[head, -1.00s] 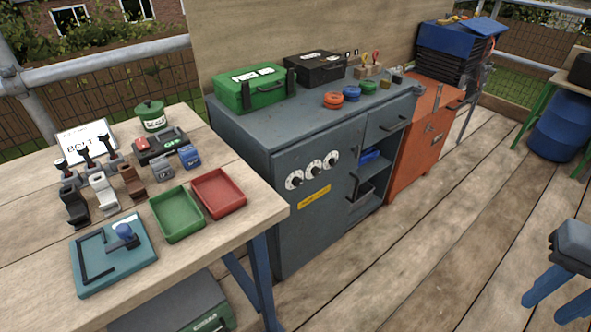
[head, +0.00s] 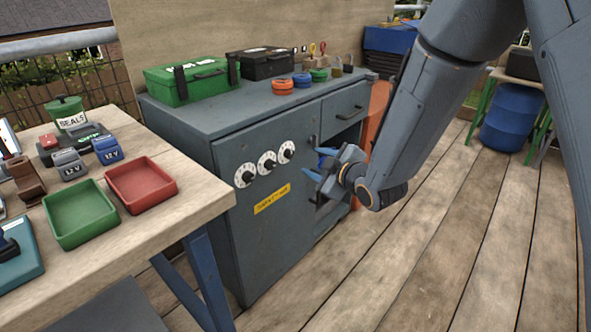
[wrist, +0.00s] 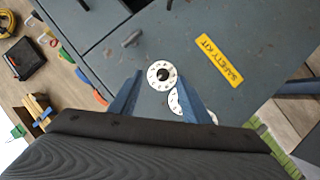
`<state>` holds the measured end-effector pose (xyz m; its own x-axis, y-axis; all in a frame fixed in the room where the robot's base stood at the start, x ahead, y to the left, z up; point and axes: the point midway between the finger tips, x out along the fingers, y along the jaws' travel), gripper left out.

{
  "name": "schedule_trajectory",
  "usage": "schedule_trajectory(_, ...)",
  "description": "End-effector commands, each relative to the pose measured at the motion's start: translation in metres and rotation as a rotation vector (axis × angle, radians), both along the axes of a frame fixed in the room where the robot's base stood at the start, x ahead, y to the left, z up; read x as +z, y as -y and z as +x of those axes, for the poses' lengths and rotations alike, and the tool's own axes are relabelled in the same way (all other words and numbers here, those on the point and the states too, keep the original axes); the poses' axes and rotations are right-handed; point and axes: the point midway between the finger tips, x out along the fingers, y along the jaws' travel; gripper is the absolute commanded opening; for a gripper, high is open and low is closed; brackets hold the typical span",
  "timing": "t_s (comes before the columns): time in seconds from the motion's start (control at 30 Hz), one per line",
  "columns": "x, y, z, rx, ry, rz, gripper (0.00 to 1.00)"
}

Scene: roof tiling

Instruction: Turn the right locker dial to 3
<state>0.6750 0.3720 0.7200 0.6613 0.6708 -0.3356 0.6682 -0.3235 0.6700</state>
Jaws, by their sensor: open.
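The grey locker (head: 235,270) has three round white dials with black knobs on its door. The right dial (head: 286,152) is nearest the door handle; the middle dial (head: 267,163) and left dial (head: 245,175) sit beside it in a row. The right dial's numbers are too small to read. My gripper (head: 311,171) is open and empty, in front of the door to the right of the dials, apart from them. In the wrist view, a whole dial (wrist: 161,75) shows between the blue fingertips, and another dial is partly hidden by the right finger.
A yellow label (head: 272,199) is below the dials. The workbench (head: 200,205) with a red tray (head: 141,185) and green tray (head: 80,213) stands to the left. Green (head: 188,79) and black cases (head: 262,62) lie on the locker top. The floor in front is clear.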

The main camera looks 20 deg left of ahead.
Motion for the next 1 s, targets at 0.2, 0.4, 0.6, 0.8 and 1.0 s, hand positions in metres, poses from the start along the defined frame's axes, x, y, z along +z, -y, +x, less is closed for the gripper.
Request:
schedule_trajectory(0.2, -0.005, -0.03, 0.0, 0.066, 0.073, 0.027, 0.43)
schedule_trajectory(0.4, -0.012, -0.051, 0.018, 0.065, 0.071, 0.029, 0.43)
schedule_trajectory(0.6, -0.02, -0.07, 0.036, 0.064, 0.07, 0.028, 0.43)
schedule_trajectory(0.8, -0.023, -0.08, 0.045, 0.062, 0.07, 0.028, 0.43)
schedule_trajectory(1.0, -0.023, -0.08, 0.046, 0.062, 0.07, 0.028, 0.43)
